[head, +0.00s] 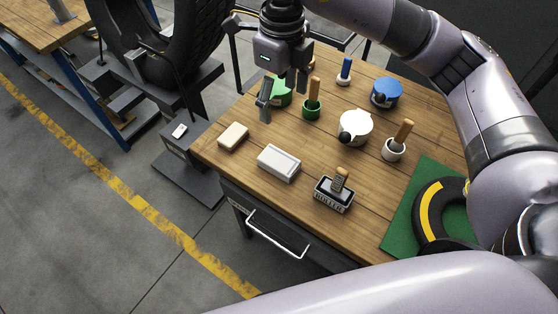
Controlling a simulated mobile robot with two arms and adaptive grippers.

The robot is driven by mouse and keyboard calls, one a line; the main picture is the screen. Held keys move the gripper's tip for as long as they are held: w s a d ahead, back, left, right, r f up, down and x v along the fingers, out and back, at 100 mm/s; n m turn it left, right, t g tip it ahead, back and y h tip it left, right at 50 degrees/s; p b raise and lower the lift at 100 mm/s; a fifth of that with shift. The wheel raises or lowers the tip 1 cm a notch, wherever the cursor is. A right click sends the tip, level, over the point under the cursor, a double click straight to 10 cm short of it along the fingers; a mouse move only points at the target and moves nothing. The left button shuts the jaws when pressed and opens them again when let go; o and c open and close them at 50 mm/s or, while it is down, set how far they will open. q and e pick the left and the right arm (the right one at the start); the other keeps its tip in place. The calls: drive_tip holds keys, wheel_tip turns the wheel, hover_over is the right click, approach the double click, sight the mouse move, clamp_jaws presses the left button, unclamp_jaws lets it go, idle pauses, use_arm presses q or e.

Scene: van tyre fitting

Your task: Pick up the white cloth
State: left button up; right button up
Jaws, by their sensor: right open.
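A white, flat rectangular thing (279,163), which looks like the folded white cloth, lies near the front edge of the wooden table, between a beige block and a dark tray labelled ROLLER. My right gripper (283,98) is open above the back left part of the table. Its fingers point down near a green container (281,93), behind the white cloth and apart from it. I see nothing held between the fingers. The left gripper is not in view.
The beige block (233,136), roller tray (334,196), white pot (356,126), blue pot (386,92), green brush cup (312,108) and white brush cup (394,149) stand around. A tyre piece (440,210) lies on a green mat (399,231) at right. Bare wood lies between them.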

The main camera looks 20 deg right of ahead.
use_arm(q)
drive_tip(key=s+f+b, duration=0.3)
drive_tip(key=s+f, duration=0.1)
use_arm(e)
hover_over(279, 160)
wheel_tip(279, 160, down, 4)
drive_tip(key=f, duration=0.4)
drive_tip(key=f+p, duration=0.1)
drive_tip(key=f, duration=0.2)
drive_tip(key=f+p, duration=0.1)
drive_tip(key=f, duration=0.3)
drive_tip(key=shift+d+f, duration=0.25)
drive_tip(key=shift+f, duration=0.05)
drive_tip(key=shift+f+p, duration=0.3)
drive_tip(key=shift+f, duration=0.2)
drive_tip(key=shift+f+p, duration=0.35)
drive_tip(key=f, duration=0.2)
drive_tip(key=f+p, duration=0.1)
drive_tip(key=shift+a+f, duration=0.2)
drive_tip(key=shift+f, duration=0.5)
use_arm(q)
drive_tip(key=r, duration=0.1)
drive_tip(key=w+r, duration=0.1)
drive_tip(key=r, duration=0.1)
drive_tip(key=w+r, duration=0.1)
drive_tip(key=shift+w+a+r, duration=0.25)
